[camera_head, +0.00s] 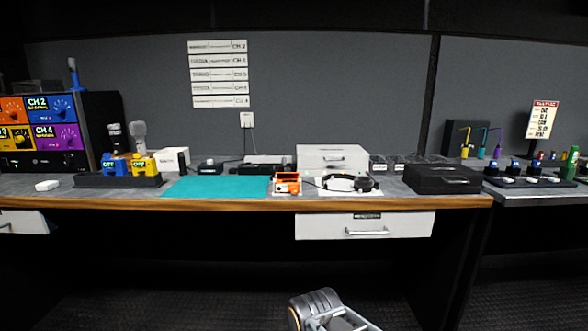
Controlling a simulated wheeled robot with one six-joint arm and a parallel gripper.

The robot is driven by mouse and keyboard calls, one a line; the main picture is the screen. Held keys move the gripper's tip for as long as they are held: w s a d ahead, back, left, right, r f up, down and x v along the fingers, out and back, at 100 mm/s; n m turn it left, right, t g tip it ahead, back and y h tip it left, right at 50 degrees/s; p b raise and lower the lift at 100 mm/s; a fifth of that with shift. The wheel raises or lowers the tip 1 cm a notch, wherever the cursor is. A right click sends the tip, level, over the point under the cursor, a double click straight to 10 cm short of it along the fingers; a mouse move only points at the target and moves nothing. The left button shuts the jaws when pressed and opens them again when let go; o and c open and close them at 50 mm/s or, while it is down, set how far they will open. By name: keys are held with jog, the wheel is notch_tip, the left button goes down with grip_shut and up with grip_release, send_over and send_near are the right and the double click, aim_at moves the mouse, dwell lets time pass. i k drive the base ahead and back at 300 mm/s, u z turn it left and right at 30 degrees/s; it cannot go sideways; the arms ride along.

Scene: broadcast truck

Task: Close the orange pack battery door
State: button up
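The orange pack (287,185) is a small orange box with dark and white details on the bench, at the right edge of the teal mat. Its upper orange part looks raised above a dark gap, but it is too small to tell how far its battery door stands open. Part of my arm (322,310) shows at the bottom of the view, well below and in front of the bench. My gripper's fingers are not visible.
The wooden bench edge (230,204) runs across the front, with a drawer (364,226) below it. A headset (348,182) lies right of the orange pack, with a white drawer box (332,157) behind. Blue and yellow packs sit in a dark tray (90,181) at left. The teal mat (216,187) is clear.

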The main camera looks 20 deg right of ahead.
aim_at(284, 183)
jog(key=z, duration=1.9)
jog(key=i, duration=1.25)
jog(key=u, duration=1.1)
